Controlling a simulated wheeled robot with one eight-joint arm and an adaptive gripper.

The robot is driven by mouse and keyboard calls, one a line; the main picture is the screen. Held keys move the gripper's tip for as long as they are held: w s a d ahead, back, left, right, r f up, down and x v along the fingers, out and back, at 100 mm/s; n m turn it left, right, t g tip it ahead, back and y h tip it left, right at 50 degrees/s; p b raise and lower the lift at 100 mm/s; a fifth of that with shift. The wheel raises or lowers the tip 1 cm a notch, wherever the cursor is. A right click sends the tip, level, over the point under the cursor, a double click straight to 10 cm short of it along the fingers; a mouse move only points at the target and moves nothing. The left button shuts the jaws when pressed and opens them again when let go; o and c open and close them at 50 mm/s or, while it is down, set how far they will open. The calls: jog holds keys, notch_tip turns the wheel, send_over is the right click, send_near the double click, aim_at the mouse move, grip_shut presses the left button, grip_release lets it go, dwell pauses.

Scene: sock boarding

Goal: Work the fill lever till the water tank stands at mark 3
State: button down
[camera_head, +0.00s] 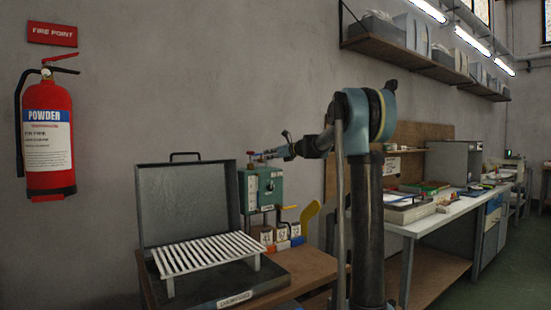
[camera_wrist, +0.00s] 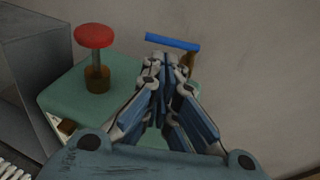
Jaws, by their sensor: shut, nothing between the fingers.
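A green box-shaped unit (camera_head: 262,190) stands behind the steaming rack, with a small pale gauge on its front; its mark reading is too small to tell. In the wrist view its green top (camera_wrist: 62,98) carries a red round knob (camera_wrist: 94,36) on a brass base, left of my gripper. A blue bar handle (camera_wrist: 172,43) on a brass stem lies just beyond my fingertips; it looks like the fill lever. My gripper (camera_wrist: 163,68) is shut and empty above the unit's top. In the head view my gripper (camera_head: 268,154) is level with the top; contact with the handle cannot be told.
An open metal box (camera_head: 187,205) with a white slatted rack (camera_head: 205,254) stands left of the unit. A yellow paddle shape (camera_head: 309,216) and small labelled containers (camera_head: 267,236) are below right. A wall lies close behind. A long workbench (camera_head: 430,221) runs at right.

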jog(key=shift+x, duration=3.1)
jog(key=shift+f, duration=0.1)
